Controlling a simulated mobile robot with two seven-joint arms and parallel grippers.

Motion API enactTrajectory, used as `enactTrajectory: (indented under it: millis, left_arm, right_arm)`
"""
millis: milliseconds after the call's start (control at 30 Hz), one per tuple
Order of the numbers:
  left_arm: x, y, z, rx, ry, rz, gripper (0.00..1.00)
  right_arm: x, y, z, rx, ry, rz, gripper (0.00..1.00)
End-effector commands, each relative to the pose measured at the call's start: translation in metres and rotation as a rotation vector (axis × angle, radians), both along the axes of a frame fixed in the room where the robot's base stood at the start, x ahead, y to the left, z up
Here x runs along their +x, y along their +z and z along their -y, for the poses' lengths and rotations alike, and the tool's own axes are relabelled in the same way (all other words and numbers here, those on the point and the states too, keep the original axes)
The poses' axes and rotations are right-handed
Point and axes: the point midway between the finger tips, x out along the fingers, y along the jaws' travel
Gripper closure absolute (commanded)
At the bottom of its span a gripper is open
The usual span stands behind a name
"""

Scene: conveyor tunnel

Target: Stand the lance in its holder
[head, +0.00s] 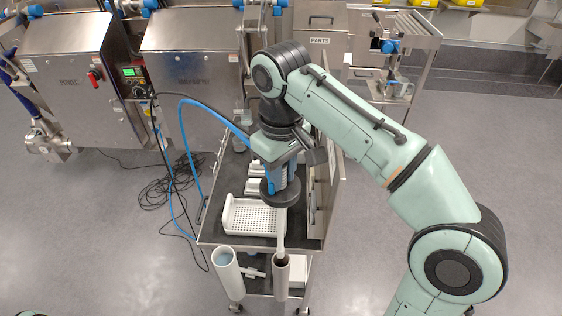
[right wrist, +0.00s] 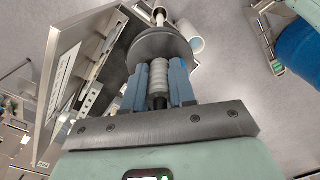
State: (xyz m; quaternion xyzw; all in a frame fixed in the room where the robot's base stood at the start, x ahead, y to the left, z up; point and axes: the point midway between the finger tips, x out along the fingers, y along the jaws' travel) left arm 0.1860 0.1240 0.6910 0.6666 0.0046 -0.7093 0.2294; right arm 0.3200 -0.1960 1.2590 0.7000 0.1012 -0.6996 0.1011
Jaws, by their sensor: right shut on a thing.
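My right gripper (head: 282,178) is shut on the lance's ribbed grey handle (right wrist: 158,75), with blue fingers on both sides of it. The lance's dark round guard (head: 281,193) sits just below the fingers, and its thin pale shaft (head: 281,232) points down. Two white tube holders stand at the cart's front edge, a left one (head: 229,275) and a right one (head: 282,282). The shaft's lower end meets the right tube's dark mouth; I cannot tell how far inside the tip is. A blue hose (head: 213,109) runs to the gripper area. My left gripper is out of view.
The cart (head: 232,243) carries a white perforated tray (head: 255,217) beside the shaft. An upright metal panel (head: 333,190) borders the cart's right side. Coiled black cable (head: 172,188) lies on the floor at left. Steel cabinets stand behind. Floor on the right is clear.

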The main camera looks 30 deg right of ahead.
Motion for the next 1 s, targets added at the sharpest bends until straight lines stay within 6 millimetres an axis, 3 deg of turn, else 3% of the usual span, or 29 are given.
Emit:
enactTrajectory:
  millis: [1000]
  left_arm:
    - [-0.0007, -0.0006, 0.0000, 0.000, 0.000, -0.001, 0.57]
  right_arm:
    - [-0.0020, -0.0064, 0.0005, 0.001, 0.000, 0.002, 1.00]
